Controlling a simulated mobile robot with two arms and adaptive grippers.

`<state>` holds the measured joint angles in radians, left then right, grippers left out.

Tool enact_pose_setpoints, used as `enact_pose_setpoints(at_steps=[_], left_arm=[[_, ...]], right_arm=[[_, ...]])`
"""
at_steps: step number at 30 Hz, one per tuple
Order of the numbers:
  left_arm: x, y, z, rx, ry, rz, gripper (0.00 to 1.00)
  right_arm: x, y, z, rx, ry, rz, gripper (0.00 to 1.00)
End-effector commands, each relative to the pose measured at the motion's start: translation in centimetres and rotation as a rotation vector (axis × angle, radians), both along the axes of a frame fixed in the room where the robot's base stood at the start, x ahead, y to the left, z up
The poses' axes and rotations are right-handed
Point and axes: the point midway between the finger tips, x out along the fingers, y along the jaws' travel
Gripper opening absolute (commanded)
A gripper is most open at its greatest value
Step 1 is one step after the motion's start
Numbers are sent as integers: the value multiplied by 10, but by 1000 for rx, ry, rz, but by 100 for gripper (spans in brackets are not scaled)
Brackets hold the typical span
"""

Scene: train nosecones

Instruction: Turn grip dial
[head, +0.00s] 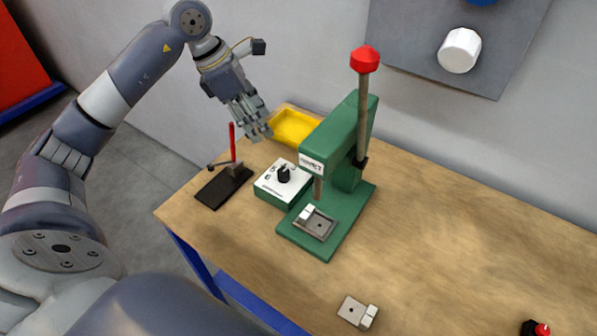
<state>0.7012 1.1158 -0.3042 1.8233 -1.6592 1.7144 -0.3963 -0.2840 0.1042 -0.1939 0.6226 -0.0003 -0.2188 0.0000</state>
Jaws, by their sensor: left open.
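The dial (284,174) is a black knob on the white top of a small green box (275,194). The box stands on the wooden table against the left side of a green press (342,150). My left gripper (256,132) is open and empty. It hangs above the back left of the table, up and to the left of the dial, and does not touch it. Its fingers point down and to the right, in front of the yellow tray. My right gripper is not in view.
A dark stand with a red upright handle (232,145) is left of the box. A yellow tray (292,128) lies behind it. The press has a red-topped lever (364,95). A small metal block (352,309) lies at the front edge. The table's right side (470,235) is mostly clear.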

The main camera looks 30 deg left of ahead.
Motion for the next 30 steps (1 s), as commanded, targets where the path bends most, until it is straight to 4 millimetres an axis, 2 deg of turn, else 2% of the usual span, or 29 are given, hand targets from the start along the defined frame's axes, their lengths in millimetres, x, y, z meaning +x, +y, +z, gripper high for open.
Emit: enact_pose_setpoints(at_steps=[1, 9, 15, 22, 30], left_arm=[[0, 0, -11, 0, 0, 1, 48], [0, 0, -44, -1, -1, 0, 48], [0, 0, -64, -1, -1, 0, 48], [3, -5, -76, -3, 2, -1, 48], [15, -20, -122, -5, 4, 0, 48]], right_arm=[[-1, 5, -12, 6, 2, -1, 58], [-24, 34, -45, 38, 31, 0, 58], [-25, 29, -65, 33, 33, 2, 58], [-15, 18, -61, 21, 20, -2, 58], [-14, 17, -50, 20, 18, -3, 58]])
